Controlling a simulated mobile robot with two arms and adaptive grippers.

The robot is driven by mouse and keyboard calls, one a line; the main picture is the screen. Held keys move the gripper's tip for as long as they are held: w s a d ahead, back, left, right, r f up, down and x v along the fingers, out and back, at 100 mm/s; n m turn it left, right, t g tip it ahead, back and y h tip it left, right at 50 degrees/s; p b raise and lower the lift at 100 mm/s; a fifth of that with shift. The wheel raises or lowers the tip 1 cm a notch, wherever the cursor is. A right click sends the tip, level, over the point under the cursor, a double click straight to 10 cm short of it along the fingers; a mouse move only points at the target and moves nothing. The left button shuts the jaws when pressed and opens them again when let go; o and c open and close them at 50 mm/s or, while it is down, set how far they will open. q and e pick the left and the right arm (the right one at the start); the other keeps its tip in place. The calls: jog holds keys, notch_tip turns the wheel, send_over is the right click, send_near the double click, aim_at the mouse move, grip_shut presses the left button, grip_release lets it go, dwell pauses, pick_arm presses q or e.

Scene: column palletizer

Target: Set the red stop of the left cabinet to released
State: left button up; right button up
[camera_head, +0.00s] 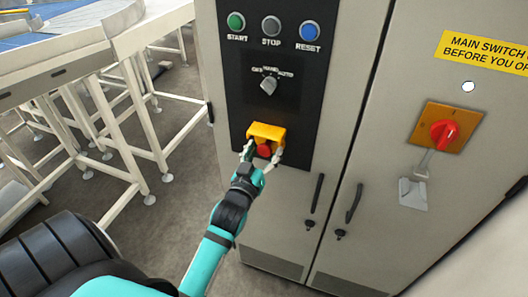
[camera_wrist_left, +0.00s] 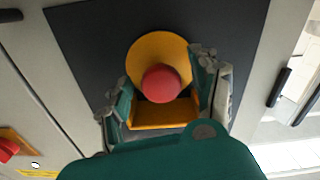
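The red stop (camera_head: 264,149) is a round red button in a yellow housing (camera_head: 266,132), low on the black panel of the left cabinet (camera_head: 340,75). In the left wrist view the red button (camera_wrist_left: 161,84) sits in front of a yellow disc (camera_wrist_left: 158,48). My left gripper (camera_head: 262,158) is at the stop, its fingers spread on both sides of the button. In the left wrist view the fingers of my left gripper (camera_wrist_left: 165,85) stand apart with the button between them. Whether they touch it I cannot tell. My right gripper is in neither view.
Above the stop are a selector knob (camera_head: 269,85) and green (camera_head: 236,21), grey (camera_head: 271,26) and blue (camera_head: 310,31) buttons. The right cabinet carries a red main switch (camera_head: 443,132) with a hanging padlock tag (camera_head: 414,188). Door handles (camera_head: 315,193) stick out below. A conveyor (camera_head: 60,60) stands at the left.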

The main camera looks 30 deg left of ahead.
pick_arm(q)
jog(key=v, duration=1.2)
jog(key=shift+a, duration=0.1)
dwell(0.4)
